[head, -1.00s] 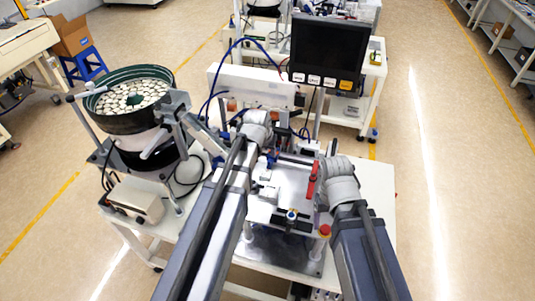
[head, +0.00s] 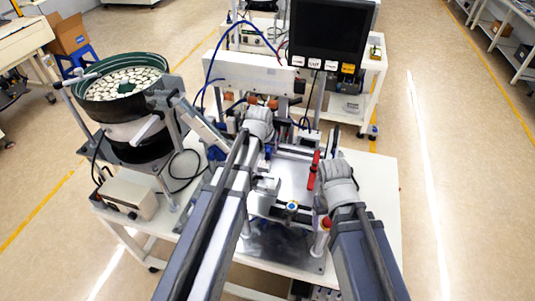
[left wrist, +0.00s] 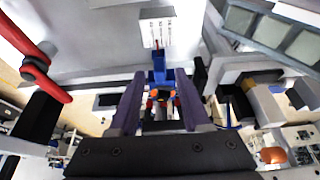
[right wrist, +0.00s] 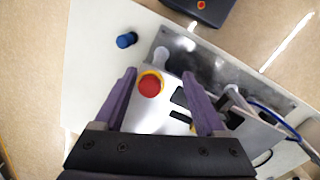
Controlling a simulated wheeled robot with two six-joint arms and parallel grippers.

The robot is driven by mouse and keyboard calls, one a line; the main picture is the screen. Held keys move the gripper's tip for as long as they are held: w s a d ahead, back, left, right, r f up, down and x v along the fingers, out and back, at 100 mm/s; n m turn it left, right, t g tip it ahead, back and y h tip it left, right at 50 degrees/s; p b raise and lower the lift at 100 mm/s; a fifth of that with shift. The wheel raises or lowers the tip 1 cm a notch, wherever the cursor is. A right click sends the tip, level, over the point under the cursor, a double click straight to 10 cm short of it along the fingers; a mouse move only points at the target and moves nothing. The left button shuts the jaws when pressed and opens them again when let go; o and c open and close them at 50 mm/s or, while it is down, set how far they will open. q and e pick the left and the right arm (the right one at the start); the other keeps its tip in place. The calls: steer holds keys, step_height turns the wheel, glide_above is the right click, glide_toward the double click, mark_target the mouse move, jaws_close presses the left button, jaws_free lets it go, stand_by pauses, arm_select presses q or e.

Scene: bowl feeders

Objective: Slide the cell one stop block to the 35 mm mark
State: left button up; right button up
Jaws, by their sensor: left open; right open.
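In the left wrist view a blue block (left wrist: 158,74) with a thin red pointer stands just below a white scale plate (left wrist: 157,32); I take it for the stop block. The scale's figures are too small to read. My left gripper (left wrist: 159,84) is open, its purple fingers on either side of the blue block, with no clear contact visible. In the head view my left arm hides most of this spot. My right gripper (right wrist: 160,75) is open and empty above a red push button with a yellow collar (right wrist: 150,85).
A red handle (head: 313,170) stands on the machine plate between my arms; it also shows in the left wrist view (left wrist: 35,68). A bowl feeder (head: 125,85) is at the left and a dark screen (head: 328,30) behind.

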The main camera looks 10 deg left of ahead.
arm_select(q)
jaws_close()
stand_by(0.4)
stand_by(1.1)
